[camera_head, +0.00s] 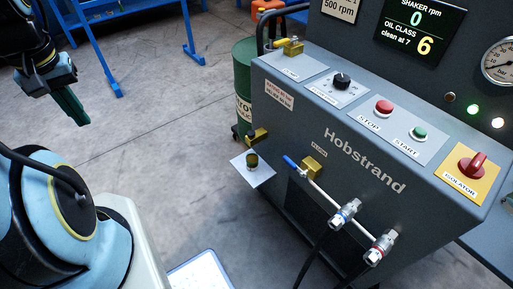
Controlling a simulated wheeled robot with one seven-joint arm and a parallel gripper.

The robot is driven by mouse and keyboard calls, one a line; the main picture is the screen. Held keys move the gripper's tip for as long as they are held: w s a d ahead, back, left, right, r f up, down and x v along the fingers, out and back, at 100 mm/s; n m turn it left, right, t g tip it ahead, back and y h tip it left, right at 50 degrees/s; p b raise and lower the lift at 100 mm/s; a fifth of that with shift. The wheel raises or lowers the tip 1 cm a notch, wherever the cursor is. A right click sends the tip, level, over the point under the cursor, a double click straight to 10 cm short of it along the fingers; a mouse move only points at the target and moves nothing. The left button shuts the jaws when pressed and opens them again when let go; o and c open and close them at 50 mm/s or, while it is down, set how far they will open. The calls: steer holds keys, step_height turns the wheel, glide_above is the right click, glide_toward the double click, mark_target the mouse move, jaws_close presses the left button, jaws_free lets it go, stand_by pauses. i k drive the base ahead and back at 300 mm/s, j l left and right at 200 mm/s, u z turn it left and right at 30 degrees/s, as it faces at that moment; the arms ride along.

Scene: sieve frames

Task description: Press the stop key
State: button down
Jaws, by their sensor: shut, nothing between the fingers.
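The stop key is a red round button (384,106) on a light plate labelled STOP, on the sloping top panel of the grey Hobstrand machine (300,125). A green start button (419,133) sits on the same plate to its right. My gripper (72,108) is at the upper left of the view, pointing down over the floor. It is shut and empty, and far from the stop key, with open space between them. Nothing covers the stop key.
A black knob (342,80) stands left of the stop key, and a red isolator switch (472,163) on a yellow plate lies right. The display (420,30) reads 0 shaker rpm and oil class 6. Valves and hose fittings (345,212) protrude from the machine's front. A green drum (243,80) stands behind.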

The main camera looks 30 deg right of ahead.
mark_target(384, 107)
steer(key=z, duration=1.15)
steer(key=k+j, duration=0.1)
steer(key=k, duration=0.15)
